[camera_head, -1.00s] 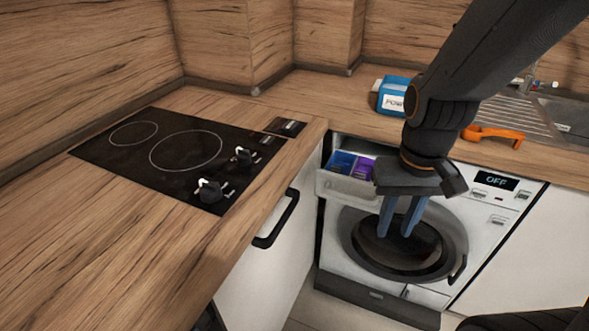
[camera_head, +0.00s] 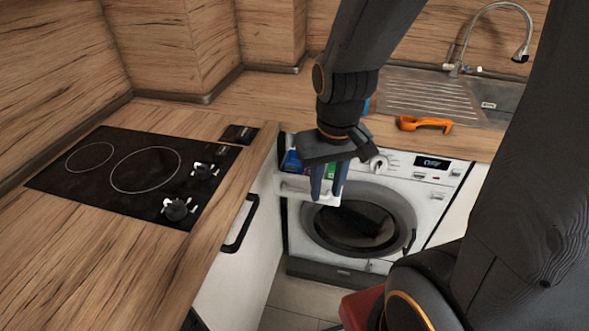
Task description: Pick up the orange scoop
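The orange scoop (camera_head: 425,123) lies on the wooden worktop, near its front edge and in front of the sink's draining board. My gripper (camera_head: 326,196) points down with two blue fingers spread apart and appears empty. It is to the left of the scoop and lower, apart from it, in front of the washing machine's pulled-out detergent drawer (camera_head: 292,187). My gripper hides part of the drawer.
The washing machine (camera_head: 424,196) stands under the worktop (camera_head: 262,97). A sink (camera_head: 487,99) with a tall tap (camera_head: 526,50) is at the back right. A black hob (camera_head: 111,175) is on the left. A red object (camera_head: 358,309) shows low in front.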

